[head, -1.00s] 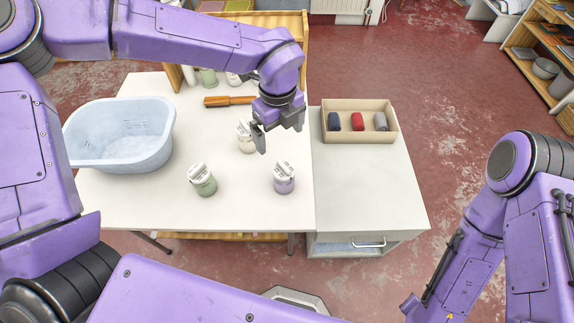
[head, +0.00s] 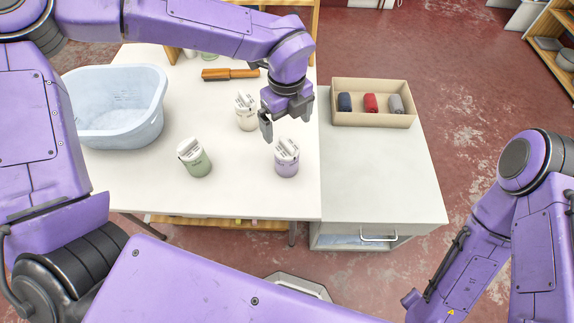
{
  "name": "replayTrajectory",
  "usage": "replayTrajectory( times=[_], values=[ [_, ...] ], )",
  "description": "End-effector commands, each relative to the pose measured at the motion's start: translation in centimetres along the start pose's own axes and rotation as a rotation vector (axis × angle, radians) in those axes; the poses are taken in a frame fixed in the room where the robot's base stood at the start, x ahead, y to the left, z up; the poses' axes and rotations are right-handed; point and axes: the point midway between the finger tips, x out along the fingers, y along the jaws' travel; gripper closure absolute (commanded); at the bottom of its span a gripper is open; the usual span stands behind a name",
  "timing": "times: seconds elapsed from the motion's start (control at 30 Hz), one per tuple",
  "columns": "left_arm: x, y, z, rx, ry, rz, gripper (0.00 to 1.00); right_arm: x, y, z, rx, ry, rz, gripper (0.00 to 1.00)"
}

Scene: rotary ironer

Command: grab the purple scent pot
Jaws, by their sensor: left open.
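The purple scent pot (head: 287,168) stands upright on the white table, near its right front part, with a pale label and white sticks at its top. My left gripper (head: 287,132) is open, pointing down just above and behind the purple pot, apart from it as far as I can tell. A green pot (head: 194,160) stands to the left of the purple one. A cream pot (head: 246,113) stands behind, left of the gripper. My right arm shows at the right edge, but its gripper is out of view.
A pale blue basin (head: 115,108) sits at the table's left. A wooden-handled brush (head: 230,74) lies at the back. A beige tray (head: 373,118) with dark blue, red and grey rolls stands on the cabinet (head: 378,185) at right. The cabinet top in front of the tray is clear.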

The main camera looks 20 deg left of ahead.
Motion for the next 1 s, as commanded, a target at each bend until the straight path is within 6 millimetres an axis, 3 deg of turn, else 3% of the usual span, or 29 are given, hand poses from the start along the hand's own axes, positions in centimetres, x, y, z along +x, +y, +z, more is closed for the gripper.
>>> replayTrajectory(
  times=[0.6, 0.87, 1.0],
  values=[
    [9.7, 0.4, -0.1, 0.001, 0.0, 0.003, 0.02, -1.9, 0.2, -0.8, 0.0, 0.0, 0.0, 0.61],
    [10.4, 0.3, 0.0, -0.001, -0.001, 0.001, 0.02, -1.9, 0.2, -0.8, 0.0, 0.0, 0.0, 0.61],
    [10.4, 0.3, 0.0, -0.001, 0.0, 0.001, 0.44, -1.9, 0.2, -0.8, 0.0, 0.0, 0.0, 0.61]
  ],
)
